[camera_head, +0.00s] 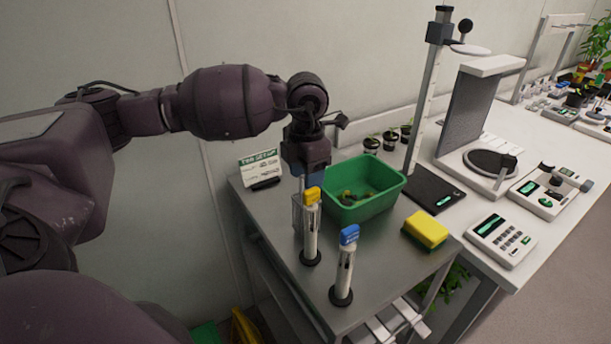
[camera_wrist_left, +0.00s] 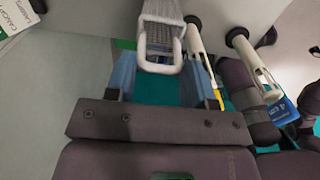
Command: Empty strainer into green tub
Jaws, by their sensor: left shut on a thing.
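The green tub (camera_head: 378,208) stands on the steel table behind and to the right of my left gripper, with dark bits and some yellow-green pieces inside. My left gripper (camera_head: 302,182) points down beside the tub's left side. It is shut on the strainer (camera_head: 297,212), a grey mesh basket partly hidden behind the yellow-topped post. In the left wrist view the strainer (camera_wrist_left: 161,32) shows its wire loop end between the blue fingers of the gripper (camera_wrist_left: 158,80). Whether anything is in the strainer cannot be told. My right gripper is not in view.
A yellow-topped post (camera_head: 311,232) and a blue-topped post (camera_head: 344,270) stand upright at the table's front. A yellow sponge (camera_head: 427,231) lies right of the tub. A sign (camera_head: 259,167) stands at the back left. A white bench (camera_head: 470,222) with instruments adjoins on the right.

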